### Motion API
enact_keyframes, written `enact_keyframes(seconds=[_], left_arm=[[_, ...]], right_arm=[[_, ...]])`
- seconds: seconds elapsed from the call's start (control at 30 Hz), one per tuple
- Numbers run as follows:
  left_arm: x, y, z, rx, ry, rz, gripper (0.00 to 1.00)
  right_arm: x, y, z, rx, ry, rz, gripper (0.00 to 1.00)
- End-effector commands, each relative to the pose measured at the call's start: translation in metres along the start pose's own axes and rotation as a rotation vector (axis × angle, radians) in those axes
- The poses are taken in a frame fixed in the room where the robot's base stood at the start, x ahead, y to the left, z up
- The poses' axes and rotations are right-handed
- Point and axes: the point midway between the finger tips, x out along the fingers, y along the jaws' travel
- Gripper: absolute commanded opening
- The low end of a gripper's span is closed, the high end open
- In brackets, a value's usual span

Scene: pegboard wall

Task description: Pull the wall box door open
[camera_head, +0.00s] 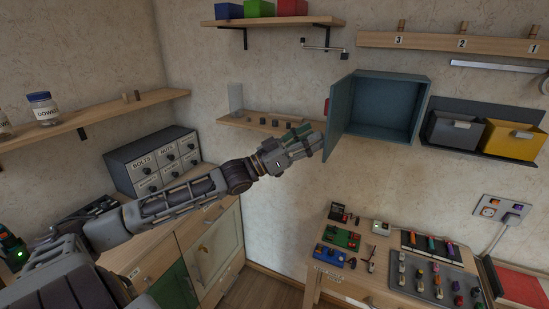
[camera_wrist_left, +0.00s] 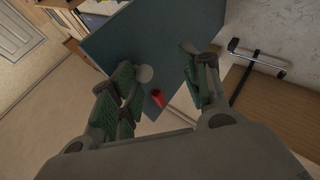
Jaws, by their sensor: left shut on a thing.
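The wall box (camera_head: 385,108) is a blue-grey open-fronted box on the wall, and its inside looks empty. Its door (camera_head: 340,117) is hinged at the left and stands open, swung out towards me. A red handle (camera_head: 327,107) shows at the door's outer side; it also shows in the left wrist view (camera_wrist_left: 157,98) against the blue panel. My right gripper is not in view.
A small shelf (camera_head: 265,127) with little pegs runs behind my left gripper. Grey and yellow bins (camera_head: 510,140) hang right of the box. A workbench (camera_head: 365,285) with tools stands below. A drawer unit (camera_head: 150,160) is at the left. Open floor lies between.

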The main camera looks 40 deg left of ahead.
Motion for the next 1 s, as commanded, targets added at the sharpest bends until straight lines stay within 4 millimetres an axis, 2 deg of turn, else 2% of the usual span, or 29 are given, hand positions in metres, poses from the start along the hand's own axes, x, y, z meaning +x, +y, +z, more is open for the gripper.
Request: enact_keyframes(seconds=[1.0], left_arm=[[-0.034, 0.002, 0.002, -0.001, -0.004, 0.002, 0.39]], right_arm=[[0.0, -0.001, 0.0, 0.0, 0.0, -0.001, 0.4]])
